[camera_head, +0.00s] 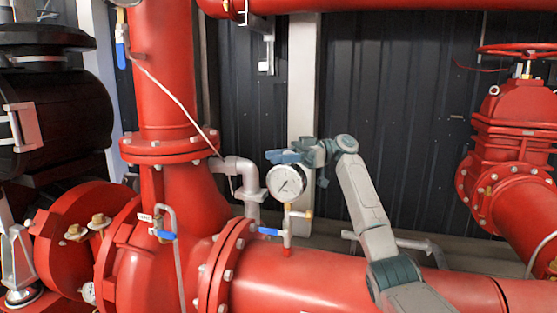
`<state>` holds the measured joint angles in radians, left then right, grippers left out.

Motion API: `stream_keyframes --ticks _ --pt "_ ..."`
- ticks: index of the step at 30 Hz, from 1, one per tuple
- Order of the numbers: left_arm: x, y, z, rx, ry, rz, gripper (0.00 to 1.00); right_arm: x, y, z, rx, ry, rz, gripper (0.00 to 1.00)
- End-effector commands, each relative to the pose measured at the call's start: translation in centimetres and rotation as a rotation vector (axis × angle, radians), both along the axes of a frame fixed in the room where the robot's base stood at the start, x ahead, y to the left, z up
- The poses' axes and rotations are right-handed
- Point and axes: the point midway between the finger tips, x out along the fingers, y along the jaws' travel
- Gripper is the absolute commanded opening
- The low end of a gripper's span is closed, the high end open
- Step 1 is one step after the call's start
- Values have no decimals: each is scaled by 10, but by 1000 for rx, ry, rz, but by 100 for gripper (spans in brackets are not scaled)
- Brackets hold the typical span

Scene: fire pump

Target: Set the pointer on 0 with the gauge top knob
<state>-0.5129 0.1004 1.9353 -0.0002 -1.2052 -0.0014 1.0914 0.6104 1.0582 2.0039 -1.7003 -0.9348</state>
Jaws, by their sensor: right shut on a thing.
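The pressure gauge (287,185) is a round white dial in the middle of the head view, standing on a small pipe above the red horizontal pipe. Its thin dark pointer seems to lie slantwise, but the scale is too small to read. My right gripper (284,157) is at the top rim of the gauge, reaching in from the right. It is shut on the gauge top knob, which its fingers hide. My left gripper is out of view.
A small valve with a blue lever (269,231) sits just below the gauge. A thick red vertical pipe (166,70) stands to the left, with a grey elbow pipe (240,169) between. A red valve with a handwheel (520,50) stands at right.

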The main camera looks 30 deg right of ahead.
Motion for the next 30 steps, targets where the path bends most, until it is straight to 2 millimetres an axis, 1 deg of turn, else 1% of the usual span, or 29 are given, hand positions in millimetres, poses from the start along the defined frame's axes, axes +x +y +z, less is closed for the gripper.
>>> stream_keyframes --ticks 5,17,18,20,21,30 --pt "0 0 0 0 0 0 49 -3 0 0 -5 -2 35 5" --pt "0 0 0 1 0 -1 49 -3 -1 1 -6 -3 38 4" --pt "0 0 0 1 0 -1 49 -3 -1 1 -6 -3 38 33" --pt "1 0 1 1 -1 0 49 -3 -1 1 -6 -3 37 45" --pt "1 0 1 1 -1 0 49 -3 -1 1 -6 -2 36 49" --pt "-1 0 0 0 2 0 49 -2 -1 0 -5 0 33 49"
